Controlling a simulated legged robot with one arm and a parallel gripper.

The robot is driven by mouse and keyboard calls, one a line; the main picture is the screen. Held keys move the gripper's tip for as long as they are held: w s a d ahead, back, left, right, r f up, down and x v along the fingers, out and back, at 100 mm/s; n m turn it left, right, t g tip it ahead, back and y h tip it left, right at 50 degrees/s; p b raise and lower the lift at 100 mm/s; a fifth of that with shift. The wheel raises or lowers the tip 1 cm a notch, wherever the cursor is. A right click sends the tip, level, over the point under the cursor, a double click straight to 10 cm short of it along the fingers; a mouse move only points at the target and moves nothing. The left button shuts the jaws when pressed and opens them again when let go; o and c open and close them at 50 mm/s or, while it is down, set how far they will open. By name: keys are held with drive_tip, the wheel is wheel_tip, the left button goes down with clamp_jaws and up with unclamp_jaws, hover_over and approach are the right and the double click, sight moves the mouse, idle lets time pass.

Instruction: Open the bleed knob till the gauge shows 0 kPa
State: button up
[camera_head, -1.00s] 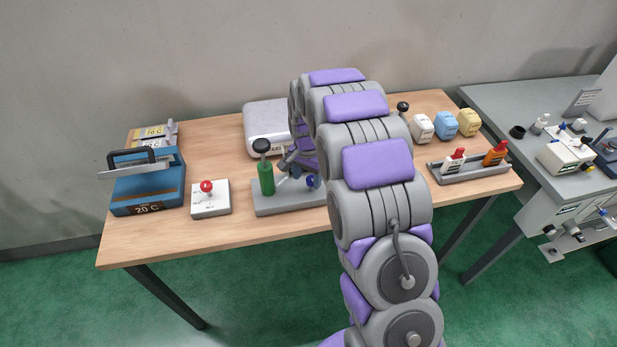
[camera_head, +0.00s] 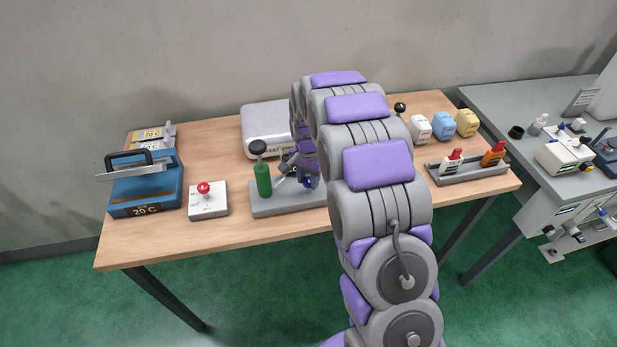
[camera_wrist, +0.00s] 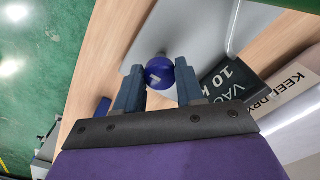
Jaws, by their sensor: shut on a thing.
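The blue bleed knob (camera_wrist: 160,73) has a white mark on its face and stands on a grey base plate (camera_wrist: 200,25) in the wrist view. My gripper (camera_wrist: 158,84) is shut on it, one finger on either side. In the head view the plate (camera_head: 280,206) lies near the table's front edge, with a green hand pump (camera_head: 263,178) with a black knob at its left end. My arm covers its right side, and only a little of the blue knob (camera_head: 307,183) shows. I see no readable gauge face. A dark label (camera_wrist: 228,76) reads "VAC" and "10 k", partly cut off.
Left of the plate are a white box with a red knob (camera_head: 204,190) and a blue 20 C case (camera_head: 145,190). A silver box (camera_head: 265,125) stands behind. A bottle rack (camera_head: 470,172) and small coloured blocks (camera_head: 444,126) are at the right.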

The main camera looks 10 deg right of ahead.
drive_tip(key=shift+w+r+n, duration=0.1)
drive_tip(key=shift+w+n, duration=0.05)
drive_tip(key=shift+n, duration=0.15)
drive_tip(key=n+p, duration=0.2)
drive_tip(key=n, duration=0.1)
drive_tip(key=shift+w+r, duration=0.1)
drive_tip(key=shift+r, duration=0.05)
drive_tip(key=n+p, duration=0.2)
drive_tip(key=n, duration=0.3)
drive_tip(key=n+p, duration=0.1)
drive_tip(key=n, duration=0.3)
drive_tip(key=shift+n+p, duration=0.3)
drive_tip(key=shift+p, duration=0.1)
drive_tip(key=n+p, duration=0.1)
drive_tip(key=n, duration=0.3)
drive_tip(key=shift+n, duration=0.3)
drive_tip(key=o, duration=1)
drive_tip(key=shift+f, duration=0.3)
drive_tip(key=shift+o, duration=0.2)
